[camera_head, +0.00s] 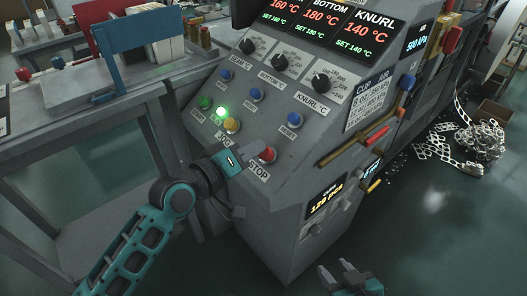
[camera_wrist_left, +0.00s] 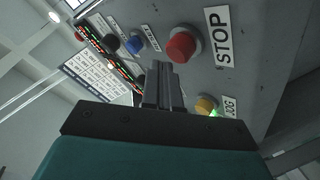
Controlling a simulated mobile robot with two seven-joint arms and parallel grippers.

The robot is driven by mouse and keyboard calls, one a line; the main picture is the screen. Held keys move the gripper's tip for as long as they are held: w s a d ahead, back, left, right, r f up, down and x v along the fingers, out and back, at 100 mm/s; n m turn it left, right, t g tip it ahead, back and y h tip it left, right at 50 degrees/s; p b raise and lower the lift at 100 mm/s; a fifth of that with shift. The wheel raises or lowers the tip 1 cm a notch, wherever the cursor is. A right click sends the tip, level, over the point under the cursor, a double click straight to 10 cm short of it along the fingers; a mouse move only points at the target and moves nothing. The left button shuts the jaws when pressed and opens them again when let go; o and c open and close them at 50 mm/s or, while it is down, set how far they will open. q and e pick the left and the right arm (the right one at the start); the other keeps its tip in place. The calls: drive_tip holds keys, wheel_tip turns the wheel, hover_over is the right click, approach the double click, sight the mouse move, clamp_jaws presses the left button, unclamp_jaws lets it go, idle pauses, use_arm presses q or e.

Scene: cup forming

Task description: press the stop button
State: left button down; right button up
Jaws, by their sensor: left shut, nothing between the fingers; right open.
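The red stop button (camera_head: 267,154) sits on the lower edge of the grey machine's sloped panel, above a STOP label (camera_head: 258,171). In the left wrist view the stop button (camera_wrist_left: 182,46) is beyond the fingertips, beside the large STOP label (camera_wrist_left: 218,38). My left gripper (camera_head: 257,147) is shut and empty, its tips close to the button; I cannot tell whether they touch it. The shut fingers also show in the left wrist view (camera_wrist_left: 160,72). My right gripper (camera_head: 340,275) is open and empty at the bottom, over the floor.
A yellow jog button (camera_head: 232,125), a lit green lamp (camera_head: 221,112) and several blue buttons are on the same panel. A red-handled lever (camera_head: 372,137) juts out on the machine's right side. A grey table (camera_head: 75,125) stands at left.

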use_arm(q)
drive_tip(key=shift+w+d+f+b, duration=0.25)
drive_tip(key=shift+d+f+b, duration=0.1)
drive_tip(key=shift+f, duration=0.25)
idle(0.7)
idle(0.4)
drive_tip(key=shift+s+a+r+p, duration=0.35)
drive_tip(key=shift+a+r+p, duration=0.1)
drive_tip(key=shift+r+p, duration=0.4)
drive_tip(key=shift+f, duration=0.1)
drive_tip(key=r+p, duration=0.1)
drive_tip(key=s+a+r+p, duration=0.1)
drive_tip(key=a+r+p, duration=0.1)
drive_tip(key=r, duration=0.1)
drive_tip(key=shift+s+a, duration=0.2)
drive_tip(key=shift+s, duration=0.15)
idle(0.3)
